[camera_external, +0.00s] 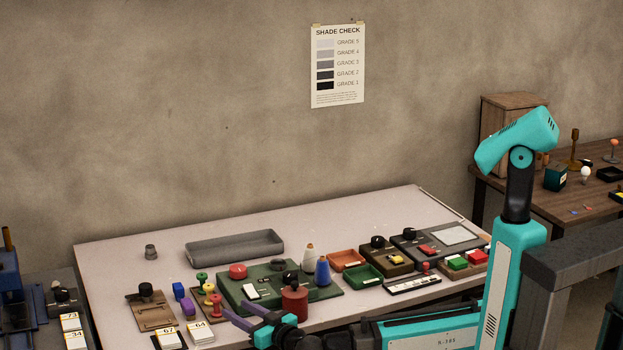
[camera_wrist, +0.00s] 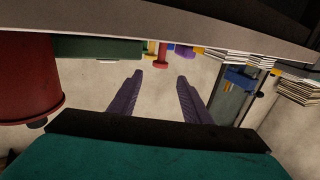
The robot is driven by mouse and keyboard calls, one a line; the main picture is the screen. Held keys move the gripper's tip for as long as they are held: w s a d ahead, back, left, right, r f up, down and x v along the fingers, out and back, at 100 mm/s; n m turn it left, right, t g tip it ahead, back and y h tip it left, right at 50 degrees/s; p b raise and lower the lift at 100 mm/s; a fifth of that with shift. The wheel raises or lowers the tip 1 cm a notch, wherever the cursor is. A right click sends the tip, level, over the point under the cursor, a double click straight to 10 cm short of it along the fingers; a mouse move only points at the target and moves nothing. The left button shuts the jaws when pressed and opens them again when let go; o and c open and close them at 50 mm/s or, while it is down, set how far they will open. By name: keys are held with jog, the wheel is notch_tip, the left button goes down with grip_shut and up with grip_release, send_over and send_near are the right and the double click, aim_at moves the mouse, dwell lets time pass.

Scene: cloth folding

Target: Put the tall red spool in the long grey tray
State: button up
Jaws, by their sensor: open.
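The long grey tray (camera_external: 235,256) lies empty at the back of the bench in the external view. Several small red, yellow and green spools stand in a row left of the green panel; a red one (camera_external: 216,303) is nearest the front. Which is the tall red spool I cannot tell. In the wrist view a red spool (camera_wrist: 160,58) shows beyond my fingertips, beside something yellow. My gripper (camera_external: 230,307), with purple fingers, is open and empty near the bench's front edge, close to the spools. It also shows in the wrist view (camera_wrist: 160,74).
A dark red canister (camera_external: 295,301) stands right of my gripper, close on the left in the wrist view (camera_wrist: 30,75). A green panel (camera_external: 262,297) lies behind it. Numbered white card stacks (camera_external: 201,333) lie at front left.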

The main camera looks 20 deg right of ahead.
jog(key=v, duration=0.4)
jog(key=shift+w+a+r+p, duration=0.1)
jog(key=shift+r+p, duration=0.1)
jog(key=shift+p, duration=0.9)
jog(key=p, duration=0.3)
jog(key=shift+s+f, duration=0.1)
jog(key=shift+s, duration=0.3)
jog(key=p+v, duration=0.1)
jog(key=p, duration=0.6)
jog(key=shift+s+d, duration=0.3)
jog(key=shift+f, duration=0.1)
jog(key=shift+c, duration=1.1)
